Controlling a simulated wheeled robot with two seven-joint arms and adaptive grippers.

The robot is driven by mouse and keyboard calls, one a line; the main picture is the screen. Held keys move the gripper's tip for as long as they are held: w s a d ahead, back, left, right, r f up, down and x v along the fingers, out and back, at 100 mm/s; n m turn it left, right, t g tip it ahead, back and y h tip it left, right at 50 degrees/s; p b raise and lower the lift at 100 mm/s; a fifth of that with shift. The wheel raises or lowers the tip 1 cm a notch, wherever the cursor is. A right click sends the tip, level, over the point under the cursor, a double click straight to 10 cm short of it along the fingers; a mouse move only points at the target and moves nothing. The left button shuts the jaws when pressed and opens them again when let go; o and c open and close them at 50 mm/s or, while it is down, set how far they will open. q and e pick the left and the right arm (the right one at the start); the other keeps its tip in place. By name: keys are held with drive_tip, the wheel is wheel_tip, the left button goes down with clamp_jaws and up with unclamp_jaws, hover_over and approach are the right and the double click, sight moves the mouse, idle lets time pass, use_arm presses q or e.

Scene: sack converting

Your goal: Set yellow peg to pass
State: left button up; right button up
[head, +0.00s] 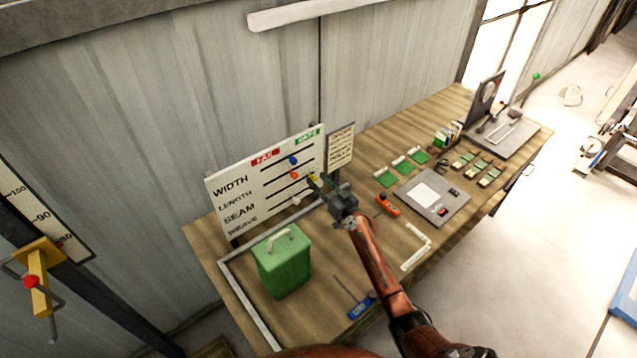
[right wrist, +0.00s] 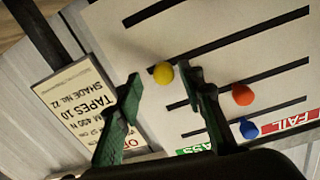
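The yellow peg (head: 313,177) is on the SEAM row of the white board (head: 240,193), at the right end of its slot, on the side of the green PASS label (head: 307,136). In the right wrist view the yellow peg (right wrist: 163,73) shows between and just beyond the fingertips of my right gripper (right wrist: 160,78). The fingers are apart, with the peg nearer the right-hand finger; a gap shows on the other side. In the head view my right gripper (head: 318,183) is at the board's right edge. My left gripper is out of view.
Blue (head: 293,160), orange (head: 294,175) and white (head: 296,201) pegs sit on other rows. A paper sign (head: 341,147) stands right of the board. A green case (head: 283,265) stands in front. Green-marked cards and a grey panel (head: 452,212) lie to the right.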

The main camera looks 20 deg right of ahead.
drive_tip(key=shift+s, duration=0.15)
drive_tip(key=v, duration=1.1)
drive_tip(key=shift+s, duration=0.35)
drive_tip(key=shift+f, duration=0.15)
